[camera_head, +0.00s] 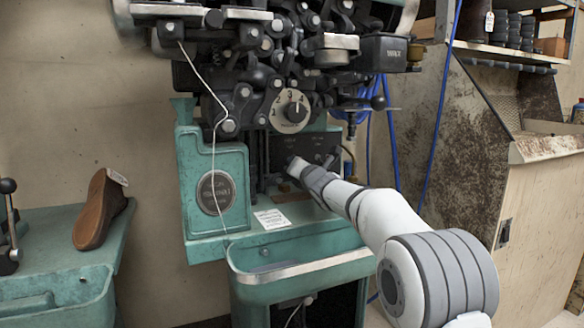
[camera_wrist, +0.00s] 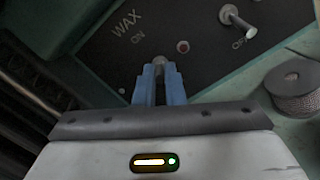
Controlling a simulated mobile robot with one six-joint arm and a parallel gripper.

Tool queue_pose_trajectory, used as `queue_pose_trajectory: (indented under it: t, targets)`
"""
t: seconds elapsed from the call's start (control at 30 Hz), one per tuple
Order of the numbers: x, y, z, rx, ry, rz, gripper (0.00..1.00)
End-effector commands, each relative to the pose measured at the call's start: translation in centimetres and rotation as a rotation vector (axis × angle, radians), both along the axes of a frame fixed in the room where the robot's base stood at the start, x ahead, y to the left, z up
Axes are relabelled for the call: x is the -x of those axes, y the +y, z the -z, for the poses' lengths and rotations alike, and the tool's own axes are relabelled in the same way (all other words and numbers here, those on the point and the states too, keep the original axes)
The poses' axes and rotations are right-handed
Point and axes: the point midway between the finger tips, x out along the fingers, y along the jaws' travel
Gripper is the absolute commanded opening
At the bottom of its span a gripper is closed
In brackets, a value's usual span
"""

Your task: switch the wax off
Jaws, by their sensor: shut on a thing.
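The dark switch panel (camera_wrist: 205,65) in the wrist view carries the words WAX and ON at its left and a second, less clear label at its right. My gripper (camera_wrist: 160,70) has its two blue fingers closed on a small grey metal switch lever (camera_wrist: 158,61) below and right of the word ON. The fingers hide most of this lever, so its tilt cannot be told. In the head view my gripper (camera_head: 292,165) reaches the dark panel (camera_head: 318,146) on the green stitcher (camera_head: 215,160). The lever is too small to make out there.
A second metal lever (camera_wrist: 238,20) and a small red light or button (camera_wrist: 183,46) sit on the panel near my fingers. A thread spool (camera_wrist: 296,88) stands at the right. Above my arm is a numbered dial (camera_head: 290,110); a brown shoe form (camera_head: 98,210) stands left.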

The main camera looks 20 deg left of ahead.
Motion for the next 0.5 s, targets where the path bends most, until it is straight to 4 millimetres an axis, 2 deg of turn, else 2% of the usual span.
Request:
queue_pose_trajectory:
  t: [0.03,0.3,0.5]
  targets:
    - [0.05,0.01,-0.19,-0.001,-0.003,-0.001,0.1]
    - [0.02,0.01,-0.05,0.001,-0.001,-0.001,0.32]
    - [0.02,-0.02,0.02,0.001,-0.001,0.0,0.32]
